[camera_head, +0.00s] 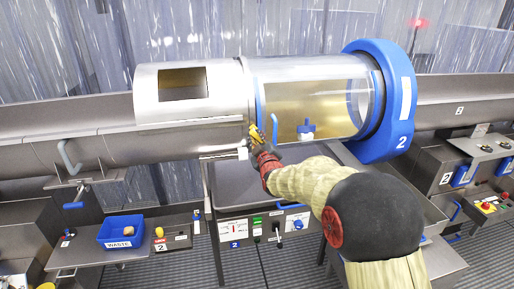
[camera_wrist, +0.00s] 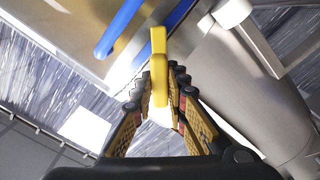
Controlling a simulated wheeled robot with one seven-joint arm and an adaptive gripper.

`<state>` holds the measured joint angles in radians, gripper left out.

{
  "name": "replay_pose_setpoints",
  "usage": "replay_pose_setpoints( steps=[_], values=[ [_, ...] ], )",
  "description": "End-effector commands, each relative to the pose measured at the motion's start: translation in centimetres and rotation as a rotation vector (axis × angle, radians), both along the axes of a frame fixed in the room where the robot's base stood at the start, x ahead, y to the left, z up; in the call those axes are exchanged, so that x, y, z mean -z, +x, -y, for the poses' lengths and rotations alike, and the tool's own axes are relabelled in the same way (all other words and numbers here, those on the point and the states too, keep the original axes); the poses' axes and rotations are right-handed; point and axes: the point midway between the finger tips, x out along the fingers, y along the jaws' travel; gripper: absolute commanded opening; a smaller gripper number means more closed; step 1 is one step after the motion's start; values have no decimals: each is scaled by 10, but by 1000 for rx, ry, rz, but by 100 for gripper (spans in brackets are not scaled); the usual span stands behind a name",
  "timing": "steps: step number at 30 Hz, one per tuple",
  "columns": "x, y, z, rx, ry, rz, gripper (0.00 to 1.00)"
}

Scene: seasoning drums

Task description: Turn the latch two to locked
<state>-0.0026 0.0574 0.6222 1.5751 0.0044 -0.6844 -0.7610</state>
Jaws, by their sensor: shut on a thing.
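Drum two has a clear window (camera_head: 325,100) and a blue end ring (camera_head: 400,85) marked "2". The yellow latch (camera_head: 257,135) sits at the window's lower left edge, where it meets the steel cylinder (camera_head: 195,118). My gripper (camera_head: 259,146) is at the latch, coming from the lower right. In the wrist view the latch is a yellow bar (camera_wrist: 159,55) standing between the fingers of my gripper (camera_wrist: 161,98), which are shut on its near end. A blue handle (camera_wrist: 119,28) is left of the latch; it also shows in the head view (camera_head: 274,128). The latch's pivot is hard to make out.
A control panel (camera_head: 265,226) stands below the drum. A blue waste bin (camera_head: 121,232) is on the bench at lower left. A blue-capped fitting (camera_head: 306,130) shows at the window's lower middle. A steel tray (camera_head: 228,185) lies under the drum.

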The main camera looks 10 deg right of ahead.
Motion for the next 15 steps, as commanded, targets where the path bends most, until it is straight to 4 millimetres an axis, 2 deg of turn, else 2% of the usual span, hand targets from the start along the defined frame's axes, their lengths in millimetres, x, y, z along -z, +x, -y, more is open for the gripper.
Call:
replay_pose_setpoints(
  steps=[1,15],
  values=[
    [5,0,0,-1,-44,2,0],
    [5,0,-1,-1,-483,1,0]
  ],
)
